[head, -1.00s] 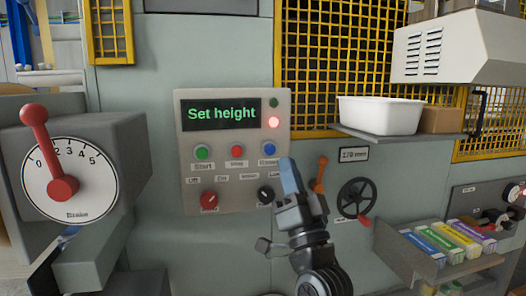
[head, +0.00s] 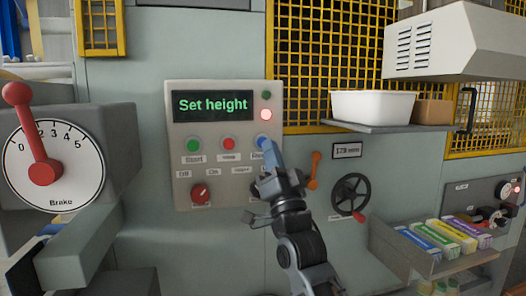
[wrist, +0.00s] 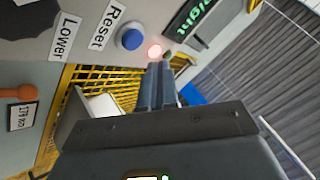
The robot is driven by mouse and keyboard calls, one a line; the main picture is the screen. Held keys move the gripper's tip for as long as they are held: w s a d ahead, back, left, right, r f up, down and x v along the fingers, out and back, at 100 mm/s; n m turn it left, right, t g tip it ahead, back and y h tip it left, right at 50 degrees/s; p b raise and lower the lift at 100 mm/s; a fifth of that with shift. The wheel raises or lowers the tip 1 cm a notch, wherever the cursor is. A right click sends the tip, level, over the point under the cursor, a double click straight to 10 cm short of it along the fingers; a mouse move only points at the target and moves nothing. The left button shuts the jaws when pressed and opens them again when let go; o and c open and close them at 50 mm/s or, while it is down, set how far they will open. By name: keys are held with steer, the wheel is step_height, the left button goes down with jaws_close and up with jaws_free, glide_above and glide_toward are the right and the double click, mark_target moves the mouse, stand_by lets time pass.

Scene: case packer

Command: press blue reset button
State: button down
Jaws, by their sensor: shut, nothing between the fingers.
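The blue reset button (wrist: 131,39) is round and sits beside the "Reset" label (wrist: 102,28) in the wrist view. In the head view it is largely hidden behind my fingertips, at the right end of the button row on the grey control panel (head: 215,185). My gripper (head: 267,146) is shut and empty, its fingers pointing at the panel. In the wrist view its fingertips (wrist: 160,70) are to the right of and below the button, close to the red lit lamp (wrist: 154,50). I cannot tell how far the fingertips are from the panel.
The display (head: 213,104) reads "Set height". A green button (head: 193,145) and a red button (head: 228,143) are left of my fingers, a red knob (head: 200,192) below. An orange lever (head: 314,170) and handwheel (head: 349,195) are to the right. A shelf (head: 385,126) holds a white bin.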

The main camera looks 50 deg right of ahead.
steer(key=shift+w+d+b, duration=0.35)
steer(key=shift+w+d, duration=0.15)
steer(key=shift+w, duration=0.3)
steer(key=shift+w+d, duration=0.1)
stand_by(1.5)
steer(key=shift+w+d+b, duration=0.15)
steer(key=shift+w+b, duration=0.1)
steer(key=shift+b, duration=0.05)
steer(key=shift+w+d, duration=0.25)
steer(key=shift+w, duration=0.1)
stand_by(0.8)
steer(key=shift+s+a, duration=0.5)
steer(key=shift+s, duration=0.25)
steer(key=s+a, duration=0.1)
steer(key=s, duration=0.1)
steer(key=s+a+p, duration=0.1)
steer(key=s, duration=0.1)
steer(key=shift+a, duration=0.4)
